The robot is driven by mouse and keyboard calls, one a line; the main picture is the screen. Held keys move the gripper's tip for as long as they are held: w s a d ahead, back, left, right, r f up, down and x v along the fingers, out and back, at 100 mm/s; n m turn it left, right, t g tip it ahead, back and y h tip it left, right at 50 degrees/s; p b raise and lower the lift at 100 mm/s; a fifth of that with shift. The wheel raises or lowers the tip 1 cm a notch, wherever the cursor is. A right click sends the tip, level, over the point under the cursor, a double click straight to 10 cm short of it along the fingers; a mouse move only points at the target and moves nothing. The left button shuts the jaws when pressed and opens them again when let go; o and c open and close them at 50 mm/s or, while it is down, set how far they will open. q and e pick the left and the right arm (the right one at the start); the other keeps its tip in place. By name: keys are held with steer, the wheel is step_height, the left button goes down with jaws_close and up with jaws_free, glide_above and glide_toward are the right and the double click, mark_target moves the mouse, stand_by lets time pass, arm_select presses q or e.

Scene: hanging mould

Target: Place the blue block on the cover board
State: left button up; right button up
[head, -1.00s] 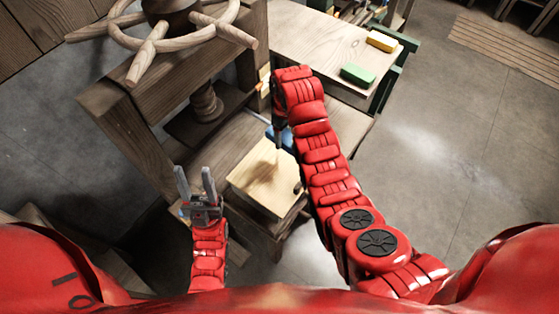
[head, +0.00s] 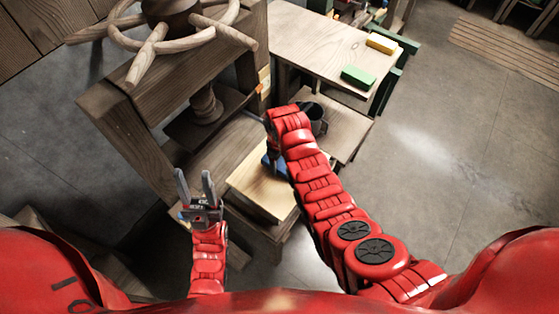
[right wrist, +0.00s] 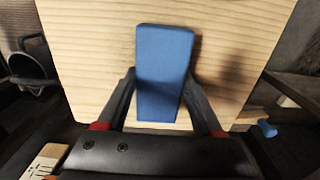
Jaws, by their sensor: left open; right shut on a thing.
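The blue block (head: 269,164) shows partly behind my right arm in the head view, over the far part of the pale wooden cover board (head: 258,193). My right gripper (head: 272,156) is shut on the block, its fingers mostly hidden there. In the right wrist view the blue block (right wrist: 164,70) stands out between the two fingers of the right gripper (right wrist: 161,84), with the cover board (right wrist: 85,50) behind it. I cannot tell whether the block touches the board. My left gripper (head: 196,184) is open and empty, left of the board.
A wooden press with a spoked wheel (head: 165,35) stands at the left. A dark round vessel (head: 314,115) sits beyond my right arm. A table (head: 310,45) at the back holds a green block (head: 358,76) and a yellow block (head: 381,43). The floor at right is clear.

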steer(key=shift+w+f, duration=0.1)
steer(key=shift+f, duration=0.05)
steer(key=shift+f, duration=0.15)
steer(key=shift+f+b, duration=0.15)
steer(key=shift+b, duration=0.15)
steer(key=o, duration=1.5)
steer(key=shift+c, duration=0.2)
